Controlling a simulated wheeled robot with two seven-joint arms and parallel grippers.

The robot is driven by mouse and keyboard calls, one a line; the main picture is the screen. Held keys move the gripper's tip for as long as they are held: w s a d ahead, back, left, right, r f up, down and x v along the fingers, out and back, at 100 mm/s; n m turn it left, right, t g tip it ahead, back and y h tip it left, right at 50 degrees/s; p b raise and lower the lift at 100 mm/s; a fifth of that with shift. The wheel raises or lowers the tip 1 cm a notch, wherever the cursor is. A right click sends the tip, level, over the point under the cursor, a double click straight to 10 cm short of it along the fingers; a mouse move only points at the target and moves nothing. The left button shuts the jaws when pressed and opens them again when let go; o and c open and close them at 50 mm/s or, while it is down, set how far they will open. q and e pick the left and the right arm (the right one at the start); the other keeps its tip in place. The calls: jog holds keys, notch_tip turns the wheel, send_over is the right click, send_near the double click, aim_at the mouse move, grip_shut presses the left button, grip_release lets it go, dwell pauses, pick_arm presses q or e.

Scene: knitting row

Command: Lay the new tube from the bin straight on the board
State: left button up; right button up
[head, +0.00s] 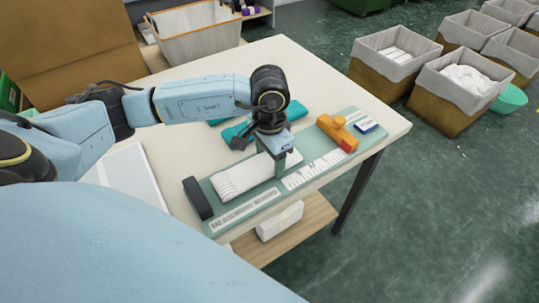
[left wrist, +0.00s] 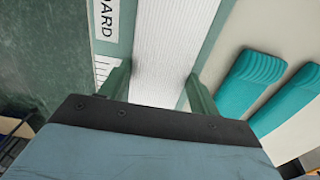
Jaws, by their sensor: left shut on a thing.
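A white ribbed knitted tube (head: 240,178) lies along the green measuring board (head: 211,225), its near end towards the dark bar. In the left wrist view the white tube (left wrist: 168,50) runs between my fingers, roughly parallel to the printed strip (left wrist: 105,22) of the board. My left gripper (head: 278,168) points down over the tube's right part and is shut on it, with a finger (left wrist: 117,80) on one side and a finger (left wrist: 200,97) on the other. The gripper hides part of the tube. I cannot tell whether the tube touches the board everywhere. My right gripper is not in view.
A black bar (head: 197,198) sits at the board's left end. Teal folded tubes (head: 287,113) lie behind. A lined basket (head: 195,35) stands beyond the table (head: 315,75); lined bins (head: 395,80) stand right.

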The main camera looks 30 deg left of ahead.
aim_at(269, 161)
pick_arm(q)
jog(key=o, duration=0.9)
jog(key=shift+o, duration=0.2)
notch_tip(269, 161, up, 12)
dwell(0.6)
